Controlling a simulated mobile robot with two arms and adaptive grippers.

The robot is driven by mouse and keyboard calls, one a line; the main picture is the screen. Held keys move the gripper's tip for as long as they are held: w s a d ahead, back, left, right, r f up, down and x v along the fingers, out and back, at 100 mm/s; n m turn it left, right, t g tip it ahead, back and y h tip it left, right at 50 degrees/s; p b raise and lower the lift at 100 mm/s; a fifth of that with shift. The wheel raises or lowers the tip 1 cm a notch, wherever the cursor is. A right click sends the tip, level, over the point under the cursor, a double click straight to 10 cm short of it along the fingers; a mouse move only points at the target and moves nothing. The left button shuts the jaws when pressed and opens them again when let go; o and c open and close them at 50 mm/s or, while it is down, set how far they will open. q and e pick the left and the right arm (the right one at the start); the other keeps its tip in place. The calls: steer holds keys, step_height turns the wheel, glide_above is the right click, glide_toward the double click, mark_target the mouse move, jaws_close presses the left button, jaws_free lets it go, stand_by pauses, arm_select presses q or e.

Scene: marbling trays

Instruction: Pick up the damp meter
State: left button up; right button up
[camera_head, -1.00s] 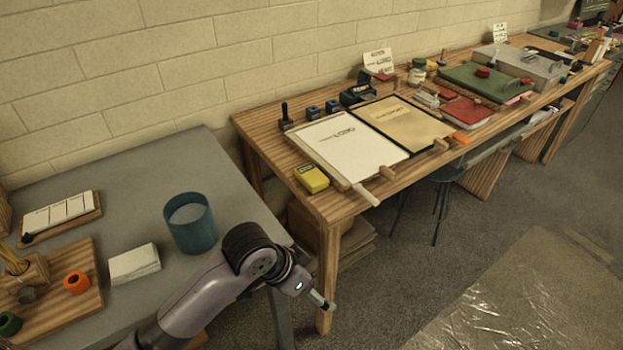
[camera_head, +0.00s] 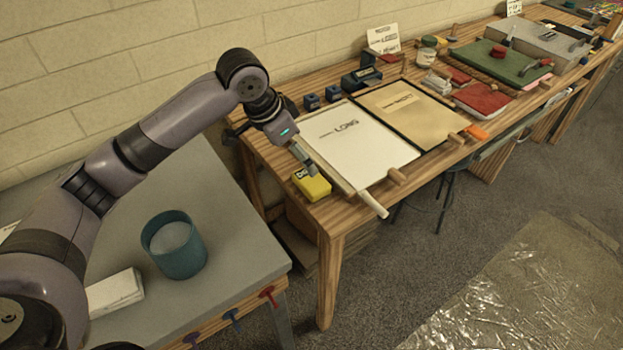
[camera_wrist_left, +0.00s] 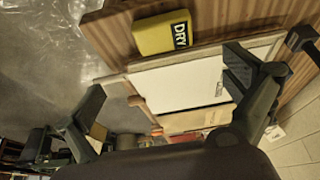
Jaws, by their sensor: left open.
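The damp meter is most likely the yellow block (camera_head: 313,188) with a dark label. It lies on the near left part of the wooden table (camera_head: 328,228), beside the white board marked LONG (camera_head: 368,150). In the left wrist view the yellow block (camera_wrist_left: 152,36) reads DRY and lies beyond the fingers, near the table edge. My left gripper (camera_head: 306,167) is above and just behind the block in the head view, pointing down towards it. Its fingers are spread with nothing between them, as the left wrist view (camera_wrist_left: 168,80) shows. My right gripper is out of view.
Small dark blue blocks (camera_head: 312,101) stand behind the white board. A wooden handle (camera_head: 374,204) sticks out past the table's front edge. A teal pot (camera_head: 174,250) and a white block (camera_head: 116,292) stand on the grey table at left. Open floor lies at right.

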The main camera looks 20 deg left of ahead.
mark_target(311, 179)
arm_select(q)
steer(key=x, duration=0.6)
steer(key=shift+w+a, duration=0.2)
steer(key=shift+a, duration=0.05)
steer(key=shift+p+x, duration=0.35)
steer(key=shift+x, duration=0.6)
steer(key=shift+d+f, duration=0.1)
steer(key=shift+f, duration=0.25)
steer(key=p+x, duration=0.1)
steer(key=x, duration=0.2)
steer(key=shift+w+f, duration=0.15)
steer(key=shift+f, duration=0.25)
steer(key=shift+w+f, duration=0.1)
steer(key=shift+f, duration=0.2)
steer(key=c, duration=1.3)
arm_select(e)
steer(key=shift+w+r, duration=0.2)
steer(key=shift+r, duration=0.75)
